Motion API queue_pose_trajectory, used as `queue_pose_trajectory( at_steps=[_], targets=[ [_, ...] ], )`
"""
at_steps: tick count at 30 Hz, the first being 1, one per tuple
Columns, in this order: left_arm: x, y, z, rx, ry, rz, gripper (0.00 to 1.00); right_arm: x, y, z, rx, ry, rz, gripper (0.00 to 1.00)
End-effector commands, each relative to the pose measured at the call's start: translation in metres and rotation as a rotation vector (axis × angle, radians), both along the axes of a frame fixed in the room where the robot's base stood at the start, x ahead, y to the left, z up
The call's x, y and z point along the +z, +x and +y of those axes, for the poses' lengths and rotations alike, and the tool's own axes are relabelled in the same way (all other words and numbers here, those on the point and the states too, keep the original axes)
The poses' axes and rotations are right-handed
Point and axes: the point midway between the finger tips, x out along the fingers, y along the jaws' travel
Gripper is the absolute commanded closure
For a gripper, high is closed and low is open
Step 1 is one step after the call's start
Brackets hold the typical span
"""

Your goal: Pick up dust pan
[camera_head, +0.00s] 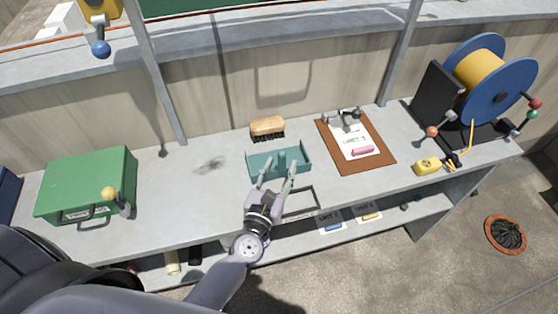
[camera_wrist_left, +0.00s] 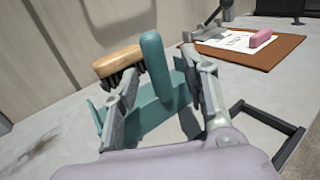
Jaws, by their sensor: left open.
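The teal dust pan (camera_head: 265,166) lies on the grey bench, in front of the brush. Its upright handle shows between my fingers in the left wrist view, where the dust pan (camera_wrist_left: 157,117) fills the middle. My left gripper (camera_head: 277,173) is open, its two fingers reaching over the near side of the pan. In the left wrist view my left gripper (camera_wrist_left: 155,80) has one finger on each side of the handle. I cannot tell whether the fingers touch it. My right gripper is not in view.
A wooden brush (camera_head: 267,127) stands right behind the pan. A clipboard (camera_head: 365,150) with a pink eraser lies to the right, and a cable reel (camera_head: 490,85) stands beyond it. A green case (camera_head: 88,182) is at the left. The bench between case and pan is clear.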

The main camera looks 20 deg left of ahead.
Motion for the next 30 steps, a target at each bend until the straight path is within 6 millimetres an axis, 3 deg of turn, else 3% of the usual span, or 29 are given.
queue_pose_trajectory(
  at_steps=[6,14,30],
  targets=[
    [0.001,0.025,0.002,0.000,0.001,-0.001,0.59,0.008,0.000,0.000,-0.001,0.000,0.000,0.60],
    [0.000,0.026,0.002,0.000,0.001,0.000,0.60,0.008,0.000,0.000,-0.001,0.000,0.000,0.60],
    [0.000,0.026,0.001,0.000,0.001,0.000,0.96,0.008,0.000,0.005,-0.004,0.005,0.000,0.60]
  ],
)
